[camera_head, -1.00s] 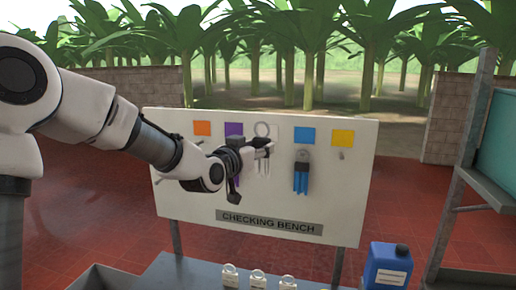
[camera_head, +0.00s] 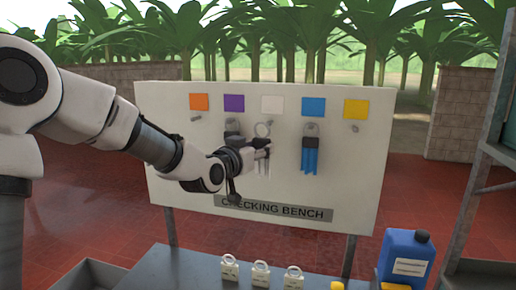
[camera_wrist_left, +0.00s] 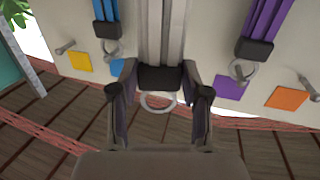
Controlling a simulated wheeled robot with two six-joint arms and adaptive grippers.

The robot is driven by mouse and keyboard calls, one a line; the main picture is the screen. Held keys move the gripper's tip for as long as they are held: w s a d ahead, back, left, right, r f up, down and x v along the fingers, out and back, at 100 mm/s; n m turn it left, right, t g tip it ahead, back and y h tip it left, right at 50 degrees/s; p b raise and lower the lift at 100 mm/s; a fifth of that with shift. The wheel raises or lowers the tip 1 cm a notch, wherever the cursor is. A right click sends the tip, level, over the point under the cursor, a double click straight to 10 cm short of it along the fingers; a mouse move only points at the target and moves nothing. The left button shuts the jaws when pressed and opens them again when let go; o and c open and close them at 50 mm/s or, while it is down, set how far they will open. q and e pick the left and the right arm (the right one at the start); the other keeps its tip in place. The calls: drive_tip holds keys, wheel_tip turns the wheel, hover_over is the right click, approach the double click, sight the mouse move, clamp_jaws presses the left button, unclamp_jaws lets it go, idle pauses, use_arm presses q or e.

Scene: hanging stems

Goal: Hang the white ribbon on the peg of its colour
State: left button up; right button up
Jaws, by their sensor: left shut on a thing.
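My left gripper (camera_head: 258,146) is shut on the dark clasp of the white ribbon (camera_head: 263,168), which hangs below it in front of the board (camera_head: 362,185). The clasp's ring (camera_head: 262,129) stands above the fingers, just below the white square (camera_head: 272,105). The white peg is not visible; whether the ring is around it I cannot tell. In the left wrist view, which is upside down, the fingers (camera_wrist_left: 160,104) flank the clasp (camera_wrist_left: 160,78), and the ring (camera_wrist_left: 158,103) is empty as far as it shows. My right gripper is not in view.
The blue ribbon (camera_head: 310,155) hangs under the blue square; the purple ribbon (camera_wrist_left: 264,18) hangs close on the other side. The orange peg (camera_head: 195,119) and yellow peg (camera_head: 354,128) are bare.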

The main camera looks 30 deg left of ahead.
use_arm(q)
drive_tip(key=shift+w+r, duration=0.1)
drive_tip(key=shift+w, duration=0.05)
drive_tip(key=shift+w+r+p, duration=0.1)
drive_tip(key=shift+r+p, duration=0.15)
drive_tip(key=shift+p, duration=0.15)
drive_tip(key=shift+w, duration=0.2)
drive_tip(key=shift+w+a+f+p, duration=0.15)
drive_tip(key=shift+w+a+p, duration=0.05)
drive_tip(key=shift+w, duration=0.4)
drive_tip(key=shift+w+a+f+p, duration=0.1)
drive_tip(key=shift+w+a+p, duration=0.1)
drive_tip(key=shift+w, duration=0.35)
drive_tip(key=shift+w+a+p, duration=0.15)
drive_tip(key=shift+w+p, duration=0.35)
drive_tip(key=shift+w, duration=0.5)
drive_tip(key=shift+w+a+f+p, duration=0.1)
drive_tip(key=shift+w+a+p, duration=0.15)
drive_tip(key=shift+w, duration=0.4)
drive_tip(key=shift+w+a+f+p, duration=0.15)
drive_tip(key=shift+w+p, duration=0.15)
drive_tip(key=shift+w, duration=0.35)
drive_tip(key=shift+w+a+f+b, duration=0.15)
drive_tip(key=shift+w+f+b, duration=0.3)
drive_tip(key=shift+w, duration=0.25)
drive_tip(key=shift+s, duration=0.1)
